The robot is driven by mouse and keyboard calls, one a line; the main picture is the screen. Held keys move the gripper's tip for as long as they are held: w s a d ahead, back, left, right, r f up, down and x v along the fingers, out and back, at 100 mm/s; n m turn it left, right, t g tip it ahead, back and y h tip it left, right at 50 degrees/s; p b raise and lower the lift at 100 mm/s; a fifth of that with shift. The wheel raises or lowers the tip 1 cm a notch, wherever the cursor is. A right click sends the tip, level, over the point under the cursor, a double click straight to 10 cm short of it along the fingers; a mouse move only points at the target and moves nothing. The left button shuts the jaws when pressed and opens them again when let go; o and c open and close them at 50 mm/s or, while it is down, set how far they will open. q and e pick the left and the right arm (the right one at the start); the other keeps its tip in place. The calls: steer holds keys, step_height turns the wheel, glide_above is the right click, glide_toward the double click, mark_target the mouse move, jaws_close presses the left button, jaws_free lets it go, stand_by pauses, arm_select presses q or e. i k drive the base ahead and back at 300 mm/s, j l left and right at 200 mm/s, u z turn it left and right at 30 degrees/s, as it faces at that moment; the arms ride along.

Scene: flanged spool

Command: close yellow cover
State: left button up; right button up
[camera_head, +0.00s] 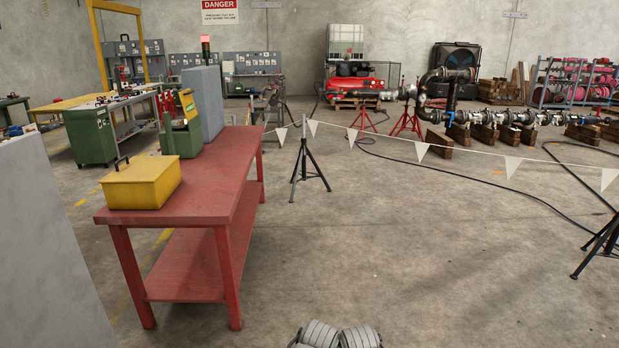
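A yellow box (138,190) sits on the near left end of a red table (205,193). Its yellow cover (143,177) forms the top and looks flat and down on the box; I cannot tell from here whether it is fully shut. A black handle (122,162) stands at the cover's far left edge. Neither of my grippers is in view. Grey ribbed parts at the bottom centre edge look like part of my own body.
A green and yellow machine (181,128) and a grey panel (203,103) stand at the table's far end. A grey wall or panel (40,240) fills the left edge. Black stands (307,165) hold a flag line (424,150).

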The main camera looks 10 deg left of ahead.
mark_target(186, 97)
steer(key=i+u, duration=0.15)
steer(key=i, duration=0.45)
steer(key=i+l+u, duration=0.15)
steer(key=i, duration=0.45)
steer(key=i+l+u, duration=0.2)
steer(key=i, duration=0.4)
steer(key=i+u, duration=0.4)
steer(key=i, duration=0.2)
steer(key=i+l+u, duration=0.4)
steer(key=i, duration=0.15)
steer(key=j, duration=0.1)
